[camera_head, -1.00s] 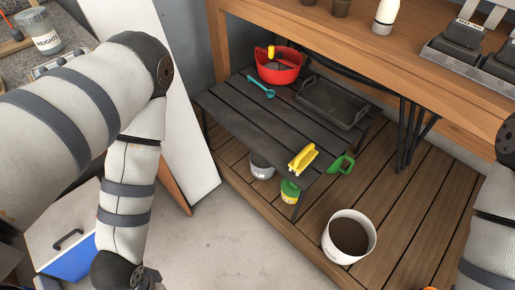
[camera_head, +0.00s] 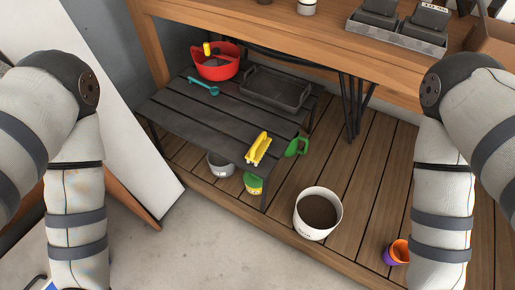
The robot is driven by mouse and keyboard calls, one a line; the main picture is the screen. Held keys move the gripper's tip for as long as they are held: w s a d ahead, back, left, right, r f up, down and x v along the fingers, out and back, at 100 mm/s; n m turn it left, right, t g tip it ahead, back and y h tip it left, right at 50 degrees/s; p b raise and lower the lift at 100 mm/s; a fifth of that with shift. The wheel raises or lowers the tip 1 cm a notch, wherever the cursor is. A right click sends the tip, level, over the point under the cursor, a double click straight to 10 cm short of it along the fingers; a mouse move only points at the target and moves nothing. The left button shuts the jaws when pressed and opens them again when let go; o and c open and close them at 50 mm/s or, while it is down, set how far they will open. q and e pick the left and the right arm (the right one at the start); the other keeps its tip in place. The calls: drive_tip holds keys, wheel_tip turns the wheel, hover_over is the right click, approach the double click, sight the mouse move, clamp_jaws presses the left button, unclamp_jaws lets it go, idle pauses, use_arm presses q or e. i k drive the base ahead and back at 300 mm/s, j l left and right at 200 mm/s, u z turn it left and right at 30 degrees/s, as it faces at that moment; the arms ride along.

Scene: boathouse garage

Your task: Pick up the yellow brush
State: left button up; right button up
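The yellow brush (camera_head: 258,148) has pale bristles along one side. It lies at the near right corner of the low dark slatted table (camera_head: 190,117), beside a green scoop-like item (camera_head: 297,147). My two arms come down at the left and right sides of the head view. Both grippers are below the picture's bottom edge, so neither shows. Nothing covers the brush.
The table also holds a red tub (camera_head: 215,66), a teal tool (camera_head: 203,86) and a black tray (camera_head: 274,91). Below it stand a grey pot (camera_head: 220,166) and a green-yellow can (camera_head: 253,184). A white bucket (camera_head: 318,213) and orange-purple cups (camera_head: 397,252) stand on the decking.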

sight(260, 146)
drive_tip(key=i+j+z, duration=0.15)
drive_tip(key=i+j, duration=0.15)
drive_tip(key=i+j+z, duration=0.15)
drive_tip(key=j, duration=0.3)
drive_tip(key=i+j+z, duration=0.15)
drive_tip(key=i+j, duration=0.25)
drive_tip(key=j, duration=0.05)
